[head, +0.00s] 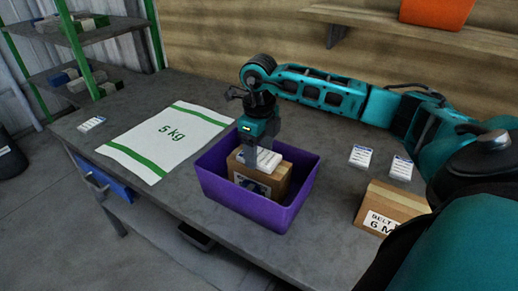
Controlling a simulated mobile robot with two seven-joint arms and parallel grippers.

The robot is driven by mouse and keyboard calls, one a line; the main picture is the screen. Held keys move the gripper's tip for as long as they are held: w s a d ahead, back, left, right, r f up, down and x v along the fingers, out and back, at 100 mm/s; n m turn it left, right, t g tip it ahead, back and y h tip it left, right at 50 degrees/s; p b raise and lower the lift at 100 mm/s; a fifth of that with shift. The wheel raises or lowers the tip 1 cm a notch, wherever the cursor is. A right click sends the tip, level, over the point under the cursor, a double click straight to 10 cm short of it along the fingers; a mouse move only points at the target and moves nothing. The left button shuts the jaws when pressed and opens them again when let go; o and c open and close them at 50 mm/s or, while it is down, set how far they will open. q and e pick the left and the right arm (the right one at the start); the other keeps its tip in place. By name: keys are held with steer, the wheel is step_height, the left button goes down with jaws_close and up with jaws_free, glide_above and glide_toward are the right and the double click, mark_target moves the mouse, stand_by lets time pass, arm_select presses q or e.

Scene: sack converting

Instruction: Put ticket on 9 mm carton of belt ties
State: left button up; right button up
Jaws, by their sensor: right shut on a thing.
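My right gripper (262,162) reaches down into the purple bin (212,186). It is shut on a white ticket (248,153) at the top of a brown carton (275,182) standing in the bin. The fingers partly hide the ticket, and I cannot tell whether it touches the carton. The carton's front label is partly covered and its size cannot be read. Another brown carton (400,199), marked "BELT" and "6 M", stands on the bench at the right, partly behind my arm. My left gripper is out of view.
Two white tickets (360,156) (401,169) lie on the bench right of the bin, and another (91,125) lies at the far left. A flat white "5 kg" sack (160,155) lies left of the bin. Green-framed shelving (110,34) stands at the back left.

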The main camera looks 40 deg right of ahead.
mark_target(259, 156)
steer(key=o, duration=0.6)
steer(key=shift+f, duration=0.15)
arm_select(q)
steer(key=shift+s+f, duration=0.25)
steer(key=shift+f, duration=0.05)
arm_select(e)
steer(key=o, duration=0.5)
steer(key=shift+r, duration=0.35)
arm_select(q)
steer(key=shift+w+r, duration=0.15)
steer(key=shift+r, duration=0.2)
arm_select(e)
step_height(259, 156, up, 12)
steer(key=shift+f, duration=0.15)
